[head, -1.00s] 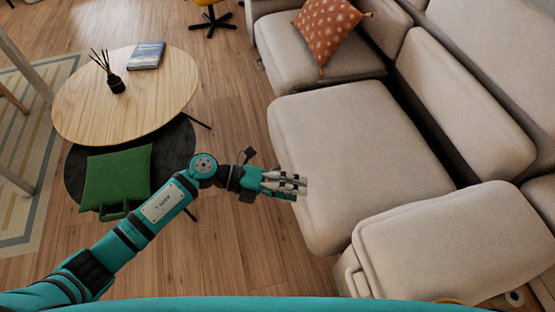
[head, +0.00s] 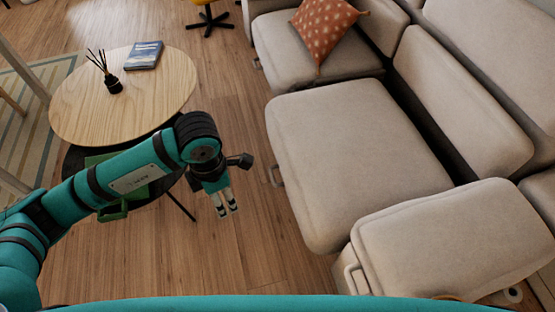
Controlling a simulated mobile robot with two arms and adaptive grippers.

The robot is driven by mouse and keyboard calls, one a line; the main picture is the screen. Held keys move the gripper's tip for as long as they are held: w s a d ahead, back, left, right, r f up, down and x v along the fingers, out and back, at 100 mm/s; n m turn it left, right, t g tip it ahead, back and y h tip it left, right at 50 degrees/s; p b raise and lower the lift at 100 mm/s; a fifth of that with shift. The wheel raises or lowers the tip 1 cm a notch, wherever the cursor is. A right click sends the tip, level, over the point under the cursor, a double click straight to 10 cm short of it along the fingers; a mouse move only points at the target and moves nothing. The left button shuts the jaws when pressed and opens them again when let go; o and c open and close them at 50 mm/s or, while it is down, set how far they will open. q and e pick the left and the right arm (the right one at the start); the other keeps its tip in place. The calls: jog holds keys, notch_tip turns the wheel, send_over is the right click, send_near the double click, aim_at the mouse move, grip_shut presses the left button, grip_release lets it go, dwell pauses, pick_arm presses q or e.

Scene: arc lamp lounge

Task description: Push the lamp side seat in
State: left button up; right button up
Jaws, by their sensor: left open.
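The near beige sofa seat (head: 350,165) is a wide cushion between the far seat (head: 285,50) and the armrest (head: 450,240). Its front edge stands out past the armrest's front end. A small metal loop handle (head: 275,175) shows at its front edge. A similar handle (head: 257,63) shows on the far seat. No lamp is in view, so I cannot tell which seat is the lamp side one. My left gripper (head: 226,211) is open and empty, fingers pointing down, over the floor left of the near seat and apart from it. My right gripper is not in view.
A round wooden table (head: 120,90) with a book (head: 145,54) and a reed diffuser (head: 112,85) stands at left. An orange pillow (head: 325,30) rests on the far seat. Wood floor (head: 240,130) lies clear between.

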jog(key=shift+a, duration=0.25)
